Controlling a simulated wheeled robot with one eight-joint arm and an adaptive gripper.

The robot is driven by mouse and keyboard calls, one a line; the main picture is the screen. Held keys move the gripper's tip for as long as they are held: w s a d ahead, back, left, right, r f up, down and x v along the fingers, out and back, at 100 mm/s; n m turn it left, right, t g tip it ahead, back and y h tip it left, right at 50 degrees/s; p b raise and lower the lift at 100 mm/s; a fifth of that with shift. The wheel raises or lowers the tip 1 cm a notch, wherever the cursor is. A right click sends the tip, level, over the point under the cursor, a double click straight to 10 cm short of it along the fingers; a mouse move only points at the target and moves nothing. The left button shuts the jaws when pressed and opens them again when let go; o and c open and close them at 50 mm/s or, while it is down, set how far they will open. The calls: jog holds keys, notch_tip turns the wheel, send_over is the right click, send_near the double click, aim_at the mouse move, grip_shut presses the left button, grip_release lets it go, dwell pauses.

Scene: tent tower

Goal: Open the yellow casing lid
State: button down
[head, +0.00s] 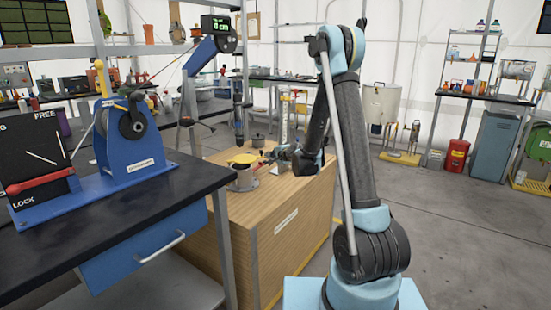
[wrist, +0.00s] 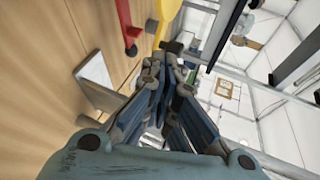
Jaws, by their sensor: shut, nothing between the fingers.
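The yellow lid (head: 243,158) sits on top of a short round casing (head: 242,180) on the wooden bench. It looks flat, and I cannot tell from the head view whether it is raised at all. In the wrist view a yellow part, likely the lid's edge (wrist: 166,12), shows at the top, just beyond my fingertips. My gripper (head: 268,157) is just right of the casing, low over the bench and pointing towards the lid. In the wrist view my gripper (wrist: 166,62) has its fingers together with nothing between them. I cannot tell whether the tips touch the yellow part.
A red bar (wrist: 124,22) with a dark end lies beside the yellow part, near a pale plate (wrist: 97,78). A small pot (head: 258,140) stands behind the casing on the wooden bench (head: 285,215). A blue winch (head: 130,135) stands on the dark table at left.

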jog(key=shift+w+a, duration=0.5)
jog(key=shift+w, duration=0.25)
jog(key=shift+w+a, duration=0.5)
jog(key=shift+w, duration=0.25)
jog(key=w+a, duration=0.1)
jog(key=w, duration=0.1)
jog(key=w+a, duration=0.1)
jog(key=w, duration=0.1)
jog(key=w+a, duration=0.1)
jog(key=w, duration=0.2)
